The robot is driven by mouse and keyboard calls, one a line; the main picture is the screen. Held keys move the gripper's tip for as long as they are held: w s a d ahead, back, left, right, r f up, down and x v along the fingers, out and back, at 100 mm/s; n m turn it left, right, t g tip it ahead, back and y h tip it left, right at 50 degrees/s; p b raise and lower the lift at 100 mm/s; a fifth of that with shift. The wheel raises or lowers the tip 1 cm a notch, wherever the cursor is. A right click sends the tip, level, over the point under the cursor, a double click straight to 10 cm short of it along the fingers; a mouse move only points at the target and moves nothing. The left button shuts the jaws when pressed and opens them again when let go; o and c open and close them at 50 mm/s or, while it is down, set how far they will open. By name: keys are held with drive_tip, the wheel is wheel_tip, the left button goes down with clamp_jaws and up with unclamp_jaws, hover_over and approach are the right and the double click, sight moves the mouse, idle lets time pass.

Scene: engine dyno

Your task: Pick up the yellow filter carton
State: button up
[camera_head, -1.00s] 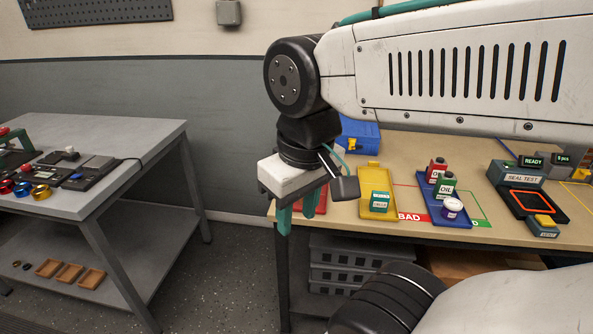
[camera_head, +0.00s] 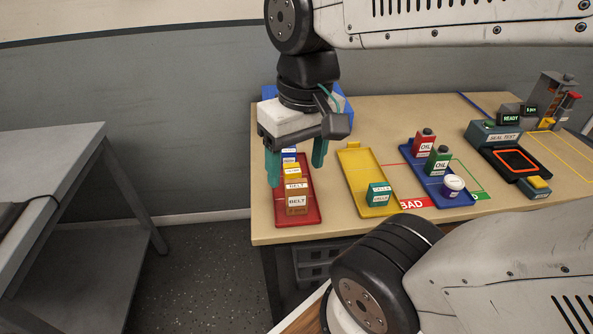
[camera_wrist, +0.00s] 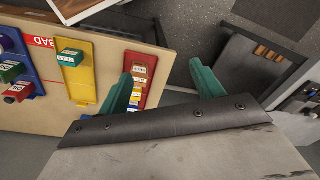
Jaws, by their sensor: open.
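The yellow filter carton (camera_head: 291,171) appears to be the small yellow box in the red tray (camera_head: 314,212) at the table's left end. It stands in a row between blue cartons (camera_head: 289,160) and orange-brown belt cartons (camera_head: 297,203). My gripper (camera_head: 297,168) is open and empty, fingers pointing down, and appears above the tray. Its fingers frame the row in the head view, but its height is hard to judge. In the wrist view, the fingers (camera_wrist: 161,72) are apart with nothing between them, and the near finger partly hides the tray (camera_wrist: 148,92).
A yellow tray (camera_head: 353,165) with a green carton (camera_head: 379,194) lies right of the red tray. Beyond it is a blue tray (camera_head: 452,200) with oil bottles (camera_head: 437,162). A blue case partly shows behind my gripper. A grey bench (camera_head: 45,170) stands left across a floor gap.

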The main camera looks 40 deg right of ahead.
drive_tip(key=w+d+f+m+g+y, duration=0.2)
drive_tip(key=w+d+f+m+y, duration=0.15)
drive_tip(key=w+m, duration=0.2)
drive_tip(key=m+t+y, duration=0.8)
drive_tip(key=m, duration=0.9)
approach(292, 175)
drive_tip(key=w+f, duration=0.2)
drive_tip(key=shift+w+a+f+h, duration=0.25)
drive_tip(key=shift+a+f, duration=0.05)
drive_tip(key=shift+a, duration=0.05)
drive_tip(key=shift+w+f+m, duration=0.1)
drive_tip(key=shift+f+m, duration=0.15)
drive_tip(key=x, duration=0.7)
drive_tip(key=shift+w+a, duration=0.15)
drive_tip(key=shift+a, duration=0.05)
drive_tip(key=c, duration=1.1)
